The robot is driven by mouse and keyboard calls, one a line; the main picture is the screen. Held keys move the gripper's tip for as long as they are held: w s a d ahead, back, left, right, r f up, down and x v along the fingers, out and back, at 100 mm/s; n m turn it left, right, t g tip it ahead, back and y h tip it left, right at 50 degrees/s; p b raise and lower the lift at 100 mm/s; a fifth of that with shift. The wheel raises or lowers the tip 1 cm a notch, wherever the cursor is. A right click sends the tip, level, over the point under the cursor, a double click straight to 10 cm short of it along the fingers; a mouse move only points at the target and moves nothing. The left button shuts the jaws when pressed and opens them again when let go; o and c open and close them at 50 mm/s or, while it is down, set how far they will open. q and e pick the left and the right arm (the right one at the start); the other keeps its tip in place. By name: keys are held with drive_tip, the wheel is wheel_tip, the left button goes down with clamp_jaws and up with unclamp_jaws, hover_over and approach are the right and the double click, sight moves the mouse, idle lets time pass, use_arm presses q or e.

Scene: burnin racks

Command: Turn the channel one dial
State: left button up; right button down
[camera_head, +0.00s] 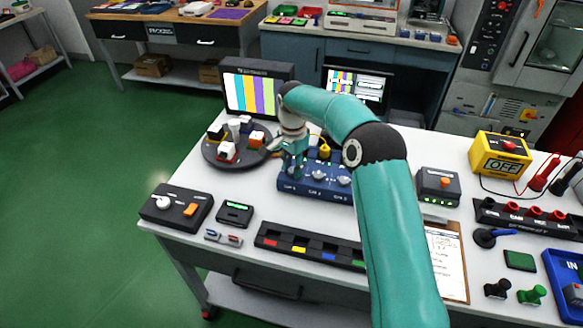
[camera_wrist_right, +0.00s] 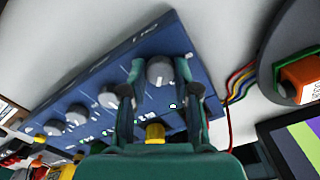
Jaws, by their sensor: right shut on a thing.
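The blue channel panel (camera_head: 313,188) stands on the white table in the head view, with a row of grey dials. The channel one dial (camera_wrist_right: 160,71) is the end dial nearest the turntable; it is a round grey knob with a small green light beside it. My left gripper is not in view.
A round dark turntable (camera_head: 209,155) with small blocks stands left of the panel. A colour-bar monitor (camera_head: 249,92) stands behind. A yellow plug with cable (camera_wrist_right: 155,133) is close to the fingers. A black strip with coloured tabs (camera_head: 311,247) lies in front.

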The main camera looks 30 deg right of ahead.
drive_tip(key=shift+d, duration=0.1)
drive_tip(key=c, duration=0.9)
unclamp_jaws()
drive_tip(key=shift+o, duration=0.2)
wheel_tip(320, 180, up, 12)
